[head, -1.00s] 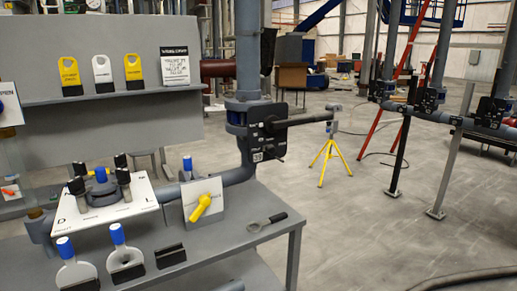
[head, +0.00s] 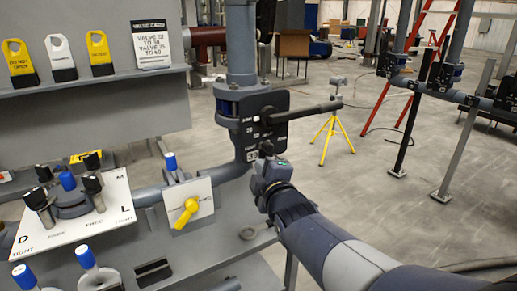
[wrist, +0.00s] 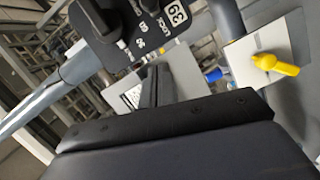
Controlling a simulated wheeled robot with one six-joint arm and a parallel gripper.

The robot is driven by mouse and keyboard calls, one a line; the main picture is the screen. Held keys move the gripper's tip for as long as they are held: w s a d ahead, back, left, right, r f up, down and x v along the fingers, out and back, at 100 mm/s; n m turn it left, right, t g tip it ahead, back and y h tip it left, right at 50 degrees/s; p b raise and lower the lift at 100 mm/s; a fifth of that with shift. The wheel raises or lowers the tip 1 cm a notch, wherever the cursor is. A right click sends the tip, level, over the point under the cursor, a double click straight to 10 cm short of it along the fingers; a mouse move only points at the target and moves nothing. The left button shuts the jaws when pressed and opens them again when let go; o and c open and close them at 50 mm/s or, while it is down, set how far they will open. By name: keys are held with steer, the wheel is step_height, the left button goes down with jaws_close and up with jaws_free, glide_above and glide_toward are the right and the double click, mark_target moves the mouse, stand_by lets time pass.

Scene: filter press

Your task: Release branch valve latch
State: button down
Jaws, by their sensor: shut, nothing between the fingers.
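The branch valve has a black plate (head: 262,128) on the grey pipe, with a long dark lever handle (head: 310,111) pointing right. The plate, marked 39, also shows tilted at the top of the wrist view (wrist: 150,28). My gripper (head: 267,152) is at the plate's lower edge, its fingers together and empty. In the wrist view the closed fingers (wrist: 158,84) point at the plate's lower edge. The small latch below the plate is mostly hidden behind my gripper; I cannot tell whether they touch.
A white card with a yellow handle (head: 187,212) is left of my gripper. The bench holds a white dial board (head: 75,225) and blue-topped tools. Tags stand on a shelf behind. A yellow tripod (head: 333,135) stands on open floor at the right.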

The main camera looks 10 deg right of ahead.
steer(key=shift+w, duration=0.1)
steer(key=p, duration=0.2)
glide_toward(258, 143)
steer(key=w+a, duration=0.1)
steer(key=a, duration=0.1)
steer(key=w+a, duration=0.2)
steer(key=shift+w+r, duration=0.1)
steer(key=shift+r, duration=0.3)
steer(key=shift+w+d+f+p, duration=0.15)
steer(key=shift+w+d+p, duration=0.15)
steer(key=shift+d, duration=0.3)
steer(key=shift+w+d+f+p, duration=0.15)
steer(key=shift+w+d+p, duration=0.15)
steer(key=shift+d, duration=0.3)
steer(key=shift+w+d+f, duration=0.2)
steer(key=shift+d+f, duration=0.1)
steer(key=shift+d, duration=0.3)
